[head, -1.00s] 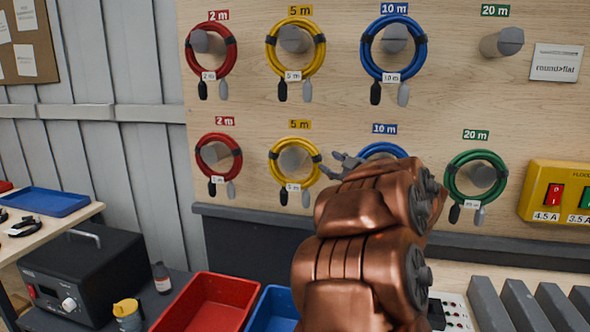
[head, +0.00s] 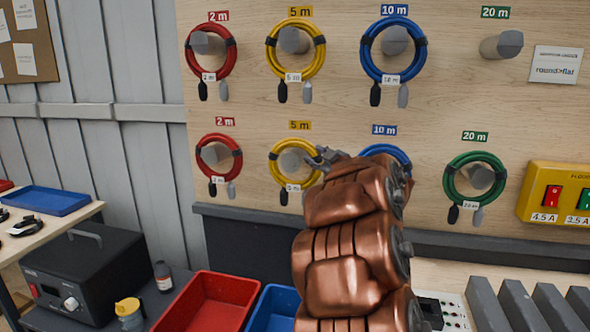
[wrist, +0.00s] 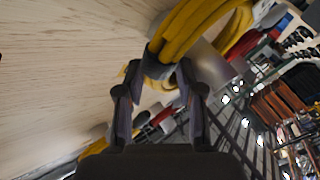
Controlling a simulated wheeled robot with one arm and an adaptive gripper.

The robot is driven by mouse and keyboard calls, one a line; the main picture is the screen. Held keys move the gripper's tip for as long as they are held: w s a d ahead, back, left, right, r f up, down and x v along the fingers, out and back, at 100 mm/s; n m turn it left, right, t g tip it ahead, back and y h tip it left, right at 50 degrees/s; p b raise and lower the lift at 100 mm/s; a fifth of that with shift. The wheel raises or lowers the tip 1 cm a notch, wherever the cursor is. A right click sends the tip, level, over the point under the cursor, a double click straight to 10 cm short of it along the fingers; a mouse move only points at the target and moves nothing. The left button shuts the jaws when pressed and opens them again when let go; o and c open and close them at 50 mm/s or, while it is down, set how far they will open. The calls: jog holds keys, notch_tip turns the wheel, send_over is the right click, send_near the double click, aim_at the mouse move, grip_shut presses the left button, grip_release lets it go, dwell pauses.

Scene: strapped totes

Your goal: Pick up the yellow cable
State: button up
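Two coiled yellow cables hang on grey pegs under the 5 m labels in the head view. The upper yellow cable (head: 271,62) hangs clear of my gripper. My gripper (head: 325,156) is at the right side of the lower yellow cable (head: 276,172), partly covering its edge. In the wrist view, the yellow cable (wrist: 192,28) with its dark strap (wrist: 160,57) lies at and between the fingertips. My gripper (wrist: 158,72) is open there, with a finger on each side of the strap. Whether the fingers touch the cable cannot be told.
Red cables (head: 236,62) hang left and blue cables (head: 421,68) right. The lower blue cable (head: 385,150) is partly behind my arm. A green cable (head: 449,178) hangs farther right. Red (head: 255,290) and blue (head: 262,310) bins stand below the board.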

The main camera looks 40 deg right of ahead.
grip_shut()
dwell(0.5)
